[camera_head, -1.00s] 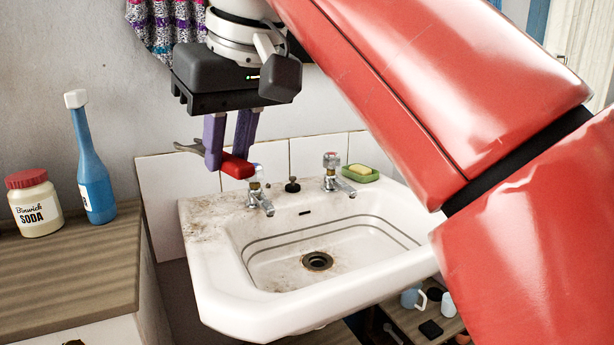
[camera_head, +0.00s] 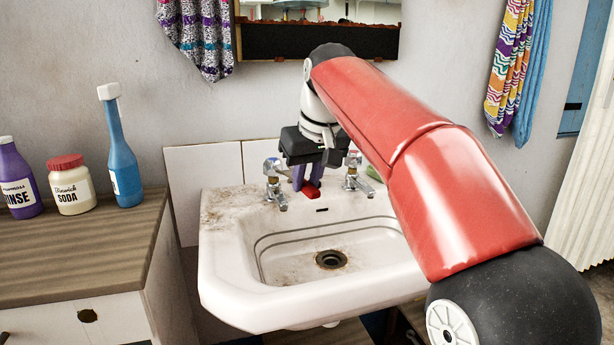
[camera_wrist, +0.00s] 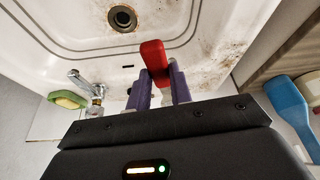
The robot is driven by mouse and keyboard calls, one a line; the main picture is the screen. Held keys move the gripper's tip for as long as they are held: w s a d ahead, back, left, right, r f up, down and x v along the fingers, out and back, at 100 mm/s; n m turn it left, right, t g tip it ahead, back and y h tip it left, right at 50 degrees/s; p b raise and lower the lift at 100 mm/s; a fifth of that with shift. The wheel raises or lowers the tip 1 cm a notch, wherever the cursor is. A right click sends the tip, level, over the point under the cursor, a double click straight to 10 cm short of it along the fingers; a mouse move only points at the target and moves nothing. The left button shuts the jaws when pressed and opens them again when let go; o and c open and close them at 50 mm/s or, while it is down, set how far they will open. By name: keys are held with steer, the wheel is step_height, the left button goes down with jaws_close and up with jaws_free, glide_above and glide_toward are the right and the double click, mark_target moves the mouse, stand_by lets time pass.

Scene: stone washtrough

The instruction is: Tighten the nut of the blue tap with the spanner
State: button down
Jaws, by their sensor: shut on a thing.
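My gripper (camera_head: 309,182) is shut on the red-handled spanner (camera_head: 311,191), low over the back of the basin between the two taps. The red handle (camera_wrist: 154,57) sticks out past my purple fingers (camera_wrist: 159,90) in the wrist view. The spanner's metal jaw is hidden. The left tap (camera_head: 276,188) has a bluish cap and stands just left of my fingers. Its nut is too small to make out, and I cannot tell whether the spanner touches it. The right tap (camera_head: 353,174) stands to the right; it also shows in the wrist view (camera_wrist: 86,81).
The white basin (camera_head: 225,270) is stained, with its drain (camera_head: 331,260) open. A yellow soap on a green dish (camera_wrist: 68,99) lies beside the right tap. A blue bottle (camera_head: 120,155), soda jar (camera_head: 72,190) and purple bottle (camera_head: 18,180) stand on the left counter (camera_head: 90,250).

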steer(key=shift+f, duration=0.1)
steer(key=w+a+f, duration=0.3)
steer(key=w+f, duration=0.1)
steer(key=w, duration=0.2)
steer(key=shift+f, duration=0.35)
stand_by(1.0)
steer(key=shift+w, duration=0.1)
stand_by(0.4)
